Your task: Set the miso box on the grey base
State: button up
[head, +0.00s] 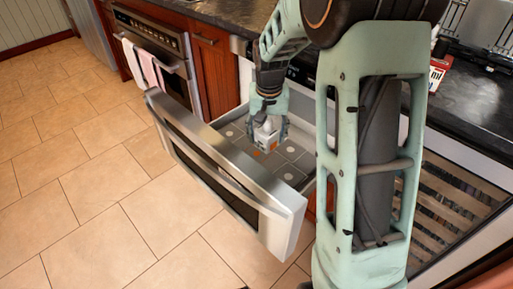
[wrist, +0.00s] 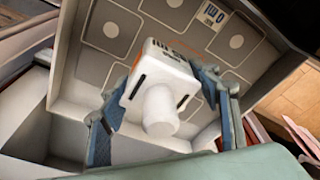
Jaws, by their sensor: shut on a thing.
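My gripper (head: 268,130) is over the open drawer and shut on a white box (head: 264,138) with a knob-like cylinder on top. In the wrist view the box (wrist: 160,86) sits between the two fingers of my gripper (wrist: 165,115); dark lettering and an orange patch show on its far side, too foreshortened to read surely. The grey drawer floor (head: 288,170), marked with rounded squares and pale dots, lies beneath it, and also shows in the wrist view (wrist: 110,31). Whether the box touches the floor is unclear.
The drawer front (head: 225,170) stands out over the tiled floor. A white patch with dark lettering (wrist: 213,15) lies on the drawer floor. A red and white box (head: 437,75) stands on the dark counter at right. Towels (head: 145,62) hang at the oven.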

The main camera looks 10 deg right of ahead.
jog(key=b, duration=0.2)
send_over(257, 150)
jog(key=s, duration=0.1)
notch_tip(257, 150, down, 7)
jog(key=shift+a+r, duration=0.1)
jog(key=shift+r, duration=0.1)
jog(key=shift+w+f+b, duration=0.15)
jog(key=shift+f+b, duration=0.45)
jog(key=shift+f, duration=1.05)
jog(key=shift+f, duration=0.1)
jog(key=o, duration=1.2)
jog(key=shift+f, duration=0.1)
jog(key=shift+o, duration=0.2)
notch_tip(257, 150, up, 12)
jog(key=s+p, duration=0.1)
jog(key=p, duration=0.2)
jog(key=shift+s+a, duration=0.2)
jog(key=shift+s, duration=0.2)
